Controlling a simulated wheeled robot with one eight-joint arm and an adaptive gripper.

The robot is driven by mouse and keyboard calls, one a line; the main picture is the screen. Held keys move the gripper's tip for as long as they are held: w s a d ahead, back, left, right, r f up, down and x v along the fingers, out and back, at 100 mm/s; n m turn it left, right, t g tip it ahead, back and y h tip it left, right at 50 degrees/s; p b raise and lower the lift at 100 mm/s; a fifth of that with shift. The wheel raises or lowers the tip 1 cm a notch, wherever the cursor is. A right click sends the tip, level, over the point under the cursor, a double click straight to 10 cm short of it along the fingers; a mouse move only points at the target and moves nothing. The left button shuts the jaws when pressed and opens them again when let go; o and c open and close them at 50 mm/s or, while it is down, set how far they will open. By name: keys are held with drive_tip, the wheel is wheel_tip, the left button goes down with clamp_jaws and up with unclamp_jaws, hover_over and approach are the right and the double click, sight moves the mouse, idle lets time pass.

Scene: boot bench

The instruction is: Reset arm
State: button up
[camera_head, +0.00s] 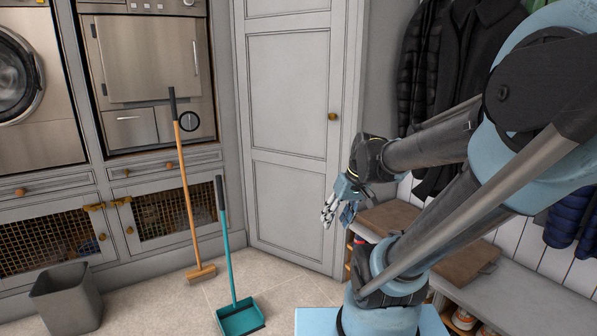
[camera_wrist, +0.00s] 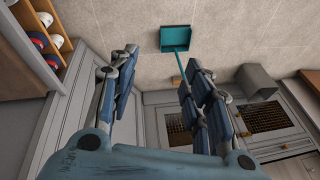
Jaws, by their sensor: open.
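My gripper (camera_head: 329,210) is at the end of my arm in the head view, held in the air in front of the tall grey door and beside the bench. In the wrist view my gripper (camera_wrist: 158,72) shows its fingers spread apart with nothing between them. The fingers point toward the floor and bench side. Nothing touches the fingertips. My arm covers part of the bench and the coats behind it.
A teal dustpan (camera_head: 240,316) and a wooden broom (camera_head: 201,272) stand left of my arm. A grey bin (camera_head: 66,298) is at lower left. The bench (camera_head: 535,295) and dark coats (camera_head: 468,45) are at right. Floor before the door (camera_head: 291,130) is clear.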

drive_tip(key=s+d+f+m+h, duration=0.3)
drive_tip(key=s+d+f, duration=0.1)
drive_tip(key=s+d, duration=0.3)
drive_tip(key=shift+s+d, duration=0.2)
drive_tip(key=shift+s, duration=0.45)
drive_tip(key=shift+f, duration=0.1)
drive_tip(key=shift+c, duration=1.4)
